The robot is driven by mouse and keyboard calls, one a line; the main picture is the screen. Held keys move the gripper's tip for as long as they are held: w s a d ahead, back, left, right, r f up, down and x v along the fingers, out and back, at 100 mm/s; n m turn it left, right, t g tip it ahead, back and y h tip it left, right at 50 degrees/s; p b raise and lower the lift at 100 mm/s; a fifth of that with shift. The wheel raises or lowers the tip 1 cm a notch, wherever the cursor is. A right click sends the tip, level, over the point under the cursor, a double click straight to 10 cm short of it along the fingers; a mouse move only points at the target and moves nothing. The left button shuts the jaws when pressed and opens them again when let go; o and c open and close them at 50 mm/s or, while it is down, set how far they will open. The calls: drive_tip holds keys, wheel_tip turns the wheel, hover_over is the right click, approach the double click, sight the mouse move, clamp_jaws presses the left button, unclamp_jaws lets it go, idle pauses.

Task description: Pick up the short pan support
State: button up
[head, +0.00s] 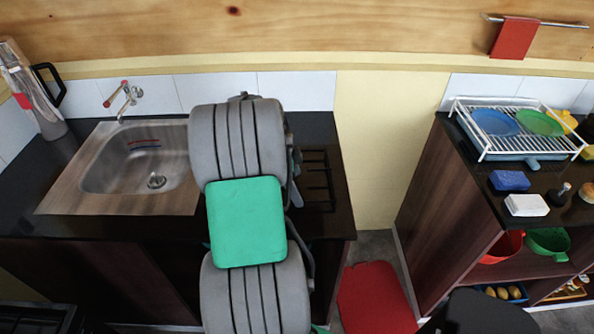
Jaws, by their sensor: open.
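A black pan support (318,180) with thin bars lies on the dark counter, just right of my arm. Its left part is hidden behind my arm, so I cannot tell its full length or whether another support lies beside it. My grey and green arm stands in the middle of the head view, in front of the counter. My gripper's fingers cannot be made out; the arm hides that area.
A steel sink (140,165) with a tap (125,98) and a grey jug (35,95) are left. A red seat (375,300) stands low in the gap before the right-hand shelf unit (445,190). A white dish rack (515,130) holds plates, with sponges in front.

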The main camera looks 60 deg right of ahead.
drive_tip(key=shift+s+d+f, duration=0.1)
drive_tip(key=shift+f, duration=0.4)
drive_tip(key=shift+c, duration=0.3)
drive_tip(key=c, duration=2)
drive_tip(key=shift+r, duration=0.1)
drive_tip(key=shift+c, duration=0.4)
